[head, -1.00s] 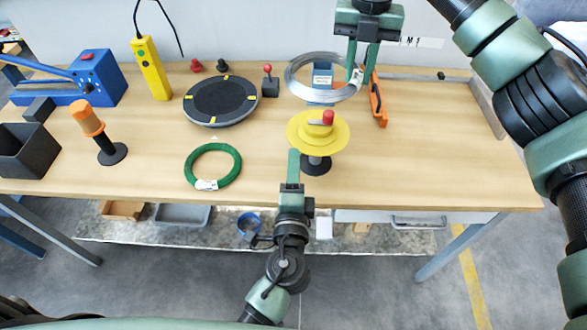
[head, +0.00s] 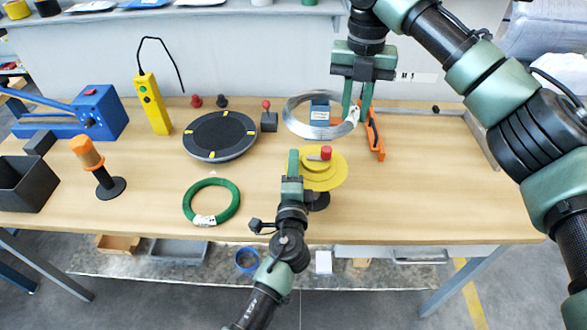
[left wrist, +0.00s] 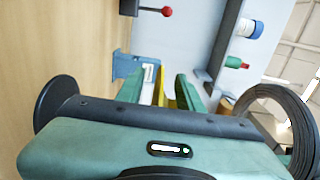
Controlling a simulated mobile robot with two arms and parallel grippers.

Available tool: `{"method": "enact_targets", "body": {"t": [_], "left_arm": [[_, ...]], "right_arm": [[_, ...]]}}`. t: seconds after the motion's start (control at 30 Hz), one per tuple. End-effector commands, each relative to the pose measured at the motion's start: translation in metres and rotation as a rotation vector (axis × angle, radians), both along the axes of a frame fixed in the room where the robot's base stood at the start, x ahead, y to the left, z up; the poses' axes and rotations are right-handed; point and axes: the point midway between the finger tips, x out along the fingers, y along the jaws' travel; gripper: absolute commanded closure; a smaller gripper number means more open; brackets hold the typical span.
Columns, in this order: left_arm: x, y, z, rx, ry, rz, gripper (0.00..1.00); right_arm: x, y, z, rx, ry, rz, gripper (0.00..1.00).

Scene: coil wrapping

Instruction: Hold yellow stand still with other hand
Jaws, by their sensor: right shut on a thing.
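The yellow stand (head: 335,172) has a wide yellow disc, a red knob (head: 326,152) and a dark base, and stands upright near the table's front. My left gripper (head: 293,164) is at the disc's left edge. In the left wrist view its fingers (left wrist: 172,90) are apart, with a strip of yellow showing between them; contact cannot be told. My right gripper (head: 356,112) is shut on the right side of the silver wire coil (head: 298,128), behind the stand. The stand's lower part is partly hidden by my left gripper.
A blue box (head: 320,109) shows inside the coil's loop. An orange tool (head: 375,140) lies right of it. A green ring (head: 188,203) and a dark turntable (head: 220,135) lie left of the stand. The table's right front is clear.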

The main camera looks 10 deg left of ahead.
Motion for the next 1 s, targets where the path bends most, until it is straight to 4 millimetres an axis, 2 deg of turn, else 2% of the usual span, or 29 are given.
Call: {"method": "enact_targets", "body": {"t": [0.1,0.23,1.0], "left_arm": [[-0.0002,0.0,0.0001,0.0,0.0,0.0,0.63],[-0.0003,0.0,0.0,0.0,0.0,0.0,0.99],[-0.0012,-0.0003,-0.0029,0.003,0.005,-0.001,1.0]], "right_arm": [[0.0001,0.0005,0.0015,0.002,-0.002,0.001,1.0],[0.0001,0.0005,0.0015,0.002,-0.002,0.001,1.0],[0.0002,0.0004,0.0013,0.002,-0.002,0.0,1.0]]}}
